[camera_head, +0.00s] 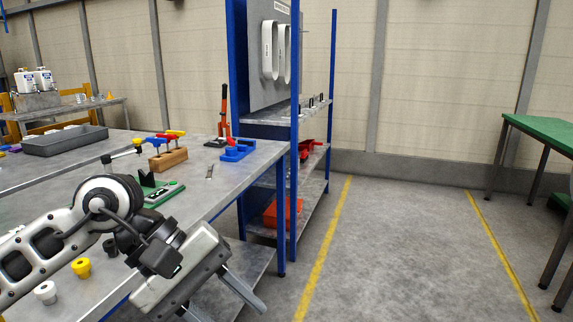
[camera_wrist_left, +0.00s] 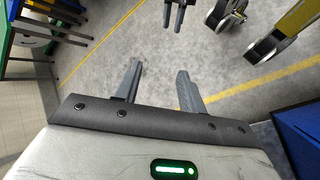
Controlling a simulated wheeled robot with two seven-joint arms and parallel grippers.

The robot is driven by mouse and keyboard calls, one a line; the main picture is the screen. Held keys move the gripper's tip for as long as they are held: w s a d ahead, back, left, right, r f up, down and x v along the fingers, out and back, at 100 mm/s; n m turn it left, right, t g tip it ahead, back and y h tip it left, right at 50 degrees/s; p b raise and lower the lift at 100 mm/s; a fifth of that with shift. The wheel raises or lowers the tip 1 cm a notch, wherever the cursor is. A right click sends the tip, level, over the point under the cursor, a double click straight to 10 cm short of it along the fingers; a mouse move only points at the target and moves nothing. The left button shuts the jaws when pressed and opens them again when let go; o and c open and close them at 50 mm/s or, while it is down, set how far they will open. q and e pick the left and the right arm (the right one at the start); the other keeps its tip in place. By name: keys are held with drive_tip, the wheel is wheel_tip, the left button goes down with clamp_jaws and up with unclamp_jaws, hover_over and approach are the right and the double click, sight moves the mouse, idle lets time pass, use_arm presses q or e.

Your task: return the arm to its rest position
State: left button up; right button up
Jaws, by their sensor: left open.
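My left arm comes in from the lower left of the head view, over the near edge of the grey workbench (camera_head: 215,180). My left gripper (camera_head: 225,306) points down and to the right, beside the bench's right edge. Its fingers are apart, with nothing seen between them. In the left wrist view the two grey fingers of my left gripper (camera_wrist_left: 158,68) are spread over the floor, with empty space between them. My right gripper does not show in the head view. Dark prongs and grey-and-yellow parts at the top of the left wrist view are cut off and I cannot identify them.
The bench holds a wooden block with coloured handles (camera_head: 168,159), a blue fixture (camera_head: 238,150), a green fixture (camera_head: 163,193), several knobs and a grey tray (camera_head: 65,140). A blue-framed shelf (camera_head: 294,150) stands behind the gripper. Floor (camera_head: 400,240) to the right is clear, before a green-topped table (camera_head: 545,130).

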use_arm(q)
drive_tip(key=s+d+r+n+g+h+p, duration=0.15)
drive_tip(key=s+d+r+n+h, duration=0.25)
drive_tip(key=d+r+n+h, duration=0.5)
drive_tip(key=w+a+f+m+t+y+p, duration=0.15)
drive_tip(key=w+a+f+m+t, duration=0.3)
drive_tip(key=m+t, duration=1)
drive_tip(key=w+a+f+m+t+y+b, duration=0.1)
drive_tip(key=w+a+f+m+t+y, duration=0.35)
drive_tip(key=m, duration=1.65)
drive_tip(key=s+a+f+n+g+y, duration=0.1)
drive_tip(key=s+a+f+n+y, duration=0.1)
drive_tip(key=s+f+n, duration=0.2)
drive_tip(key=s+a+f+n+g+y+p, duration=0.1)
drive_tip(key=s+a+f+n+g+y, duration=0.1)
drive_tip(key=f+n, duration=0.7)
drive_tip(key=s+a+f+n+g+y, duration=0.2)
drive_tip(key=s+f+n, duration=0.4)
drive_tip(key=f, duration=0.5)
drive_tip(key=shift+s+a+f+n+y, duration=0.15)
drive_tip(key=shift+s+a+n+y, duration=0.3)
drive_tip(key=shift+y, duration=0.45)
drive_tip(key=shift+w, duration=0.2)
drive_tip(key=shift+c, duration=0.4)
